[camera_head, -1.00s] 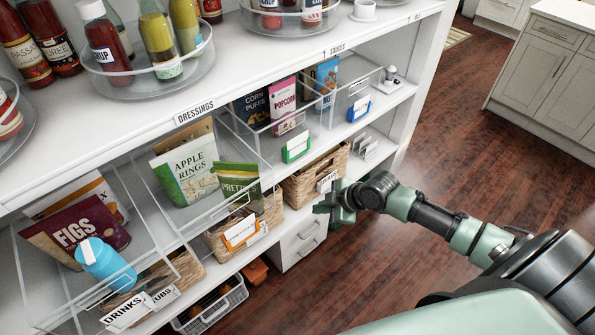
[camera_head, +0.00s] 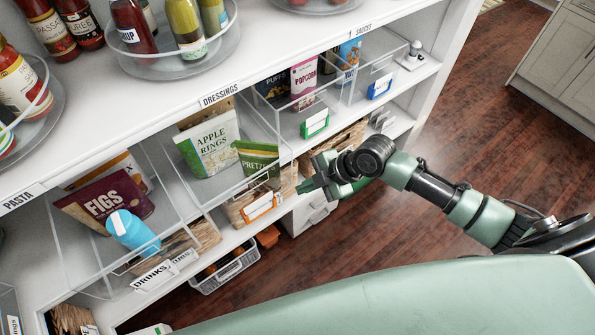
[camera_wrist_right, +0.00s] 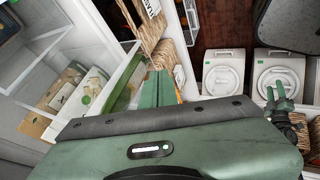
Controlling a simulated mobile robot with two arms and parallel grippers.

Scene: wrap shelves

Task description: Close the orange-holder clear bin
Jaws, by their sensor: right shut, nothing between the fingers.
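The orange-holder clear bin (camera_head: 212,201) is on the middle shelf with a bag of apple rings (camera_head: 210,144) and a green pretzels bag (camera_head: 258,160) in it. Its front sticks out past the upper shelf edge. The orange label holder (camera_head: 262,207) is at its front. My right gripper (camera_head: 305,187) is shut and empty, just right of the orange holder near the bin's front right corner. Its fingers also show in the right wrist view (camera_wrist_right: 158,88); contact is unclear. A second green gripper, apparently my left (camera_wrist_right: 277,95), shows small at the right there; its jaw state is unclear.
Right of the orange-holder bin is a bin with a green label holder (camera_head: 314,124). Wicker baskets sit below. The floor (camera_head: 440,225) in front is clear.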

